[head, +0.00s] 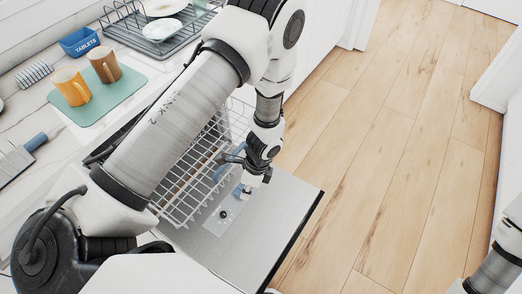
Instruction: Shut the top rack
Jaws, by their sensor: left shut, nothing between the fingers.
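A white wire dishwasher rack (178,207) extends above the lowered dishwasher door (275,215). I cannot tell for sure whether this is the top rack, and my left arm covers much of it. My left gripper (226,160) is shut and empty at the rack's right side, with its fingers toward the wires. I cannot tell whether they touch. Bluish and brownish items show inside the rack, partly hidden. Part of my right arm shows at the lower right edge, but its gripper is out of view.
On the counter are an orange mug (71,87) and a brown mug (104,65) on a green mat (122,92), a blue tablets box (79,42) and a dish drainer (178,40) with plates. The wooden floor (400,130) to the right is clear.

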